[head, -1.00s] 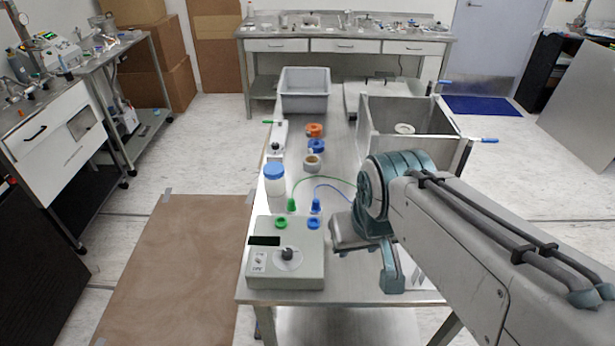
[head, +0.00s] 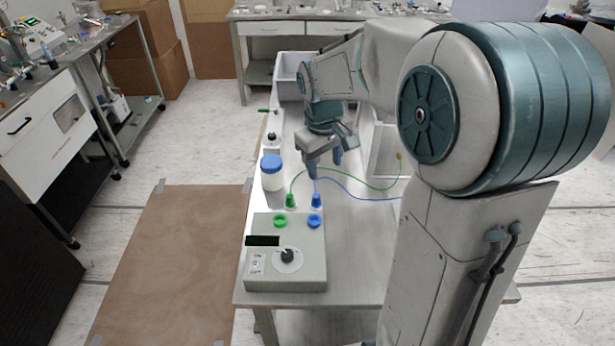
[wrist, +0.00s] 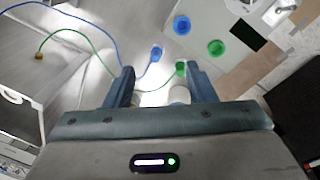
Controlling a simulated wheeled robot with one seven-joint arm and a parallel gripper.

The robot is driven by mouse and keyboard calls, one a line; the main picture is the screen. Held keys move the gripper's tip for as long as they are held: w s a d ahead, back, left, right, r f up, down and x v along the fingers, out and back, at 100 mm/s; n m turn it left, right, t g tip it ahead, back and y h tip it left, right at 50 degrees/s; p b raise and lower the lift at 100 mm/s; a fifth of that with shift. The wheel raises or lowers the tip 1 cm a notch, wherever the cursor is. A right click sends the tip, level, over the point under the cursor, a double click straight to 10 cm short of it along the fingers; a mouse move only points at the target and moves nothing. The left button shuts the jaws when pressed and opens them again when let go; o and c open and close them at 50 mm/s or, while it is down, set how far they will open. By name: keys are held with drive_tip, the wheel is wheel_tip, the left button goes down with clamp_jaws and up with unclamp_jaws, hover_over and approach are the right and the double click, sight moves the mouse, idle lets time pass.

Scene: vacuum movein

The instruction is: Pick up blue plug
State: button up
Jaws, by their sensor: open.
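The blue plug (head: 316,201) stands upright on the metal table behind the grey control box (head: 286,270), with a blue cable trailing to the right. In the wrist view the blue plug (wrist: 156,54) shows just beyond the gap between my fingertips. The green plug (head: 291,201) stands to its left, and in the wrist view this green plug (wrist: 180,68) is close to my right-hand finger. My gripper (head: 324,168) is open and empty, pointing down above and behind the plugs. Its height above the table is hard to tell.
A white jar with a blue lid (head: 272,172) stands left of my gripper. The box has a green socket (head: 280,220) and a blue socket (head: 314,221). A grey bin (head: 291,75) is at the back. My arm hides much of the table's right side.

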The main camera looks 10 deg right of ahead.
drive_tip(key=n+g, duration=0.1)
drive_tip(key=n, duration=0.1)
hover_over(316, 195)
wheel_tip(316, 195, down, 7)
drive_tip(key=shift+y, duration=0.4)
wheel_tip(316, 195, down, 8)
drive_tip(key=shift+a+f+p, duration=0.1)
drive_tip(key=shift+f+p, duration=0.1)
drive_tip(key=shift+p, duration=0.15)
drive_tip(key=shift+f+p, duration=0.85)
drive_tip(key=shift+f, duration=1.85)
drive_tip(key=c, duration=1)
